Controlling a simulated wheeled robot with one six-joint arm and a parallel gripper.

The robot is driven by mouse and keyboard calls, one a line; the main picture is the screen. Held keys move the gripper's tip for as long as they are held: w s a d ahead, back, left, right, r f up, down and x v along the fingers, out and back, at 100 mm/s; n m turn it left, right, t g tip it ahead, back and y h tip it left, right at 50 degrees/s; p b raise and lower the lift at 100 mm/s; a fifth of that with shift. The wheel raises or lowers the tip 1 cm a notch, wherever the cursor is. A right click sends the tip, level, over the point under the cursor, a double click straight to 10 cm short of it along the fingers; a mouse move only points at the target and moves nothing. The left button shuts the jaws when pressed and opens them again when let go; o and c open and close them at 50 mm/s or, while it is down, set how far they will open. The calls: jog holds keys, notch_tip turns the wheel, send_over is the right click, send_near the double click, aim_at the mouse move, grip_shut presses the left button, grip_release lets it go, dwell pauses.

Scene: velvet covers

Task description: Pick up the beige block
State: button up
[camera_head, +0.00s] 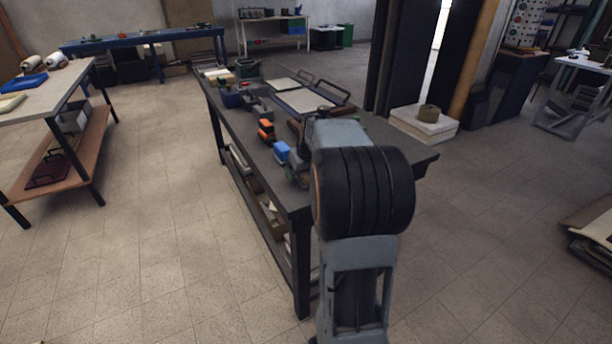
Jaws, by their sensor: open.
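My arm rises in the foreground and reaches over the near end of the workbench. Its big dark joint and grey link hide part of the bench top. I cannot make out my gripper or its fingertips, and I see nothing held.
Orange-and-black blocks (266,130), a blue block (281,152) and framed cream panels (304,100) crowd the bench. A pale-topped table (45,92) stands left. The floor between the tables is clear.

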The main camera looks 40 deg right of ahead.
jog(key=shift+c, duration=0.3)
jog(key=shift+r, duration=0.1)
jog(key=c, duration=1)
jog(key=shift+r, duration=0.6)
notch_tip(320, 180, up, 3)
jog(key=shift+s+d+f+p, duration=0.1)
jog(key=shift+f+p, duration=0.1)
jog(key=shift+p, duration=0.35)
jog(key=s+d+r, duration=0.2)
jog(key=s+r, duration=0.1)
jog(key=s, duration=0.1)
jog(key=s+d+r+p, duration=0.1)
jog(key=s+d+r, duration=0.1)
jog(key=s+r, duration=0.1)
jog(key=s+d+r+p, duration=0.1)
jog(key=s+d+r, duration=0.1)
jog(key=s, duration=0.3)
jog(key=shift+d+r, duration=0.4)
jog(key=shift+r, duration=0.2)
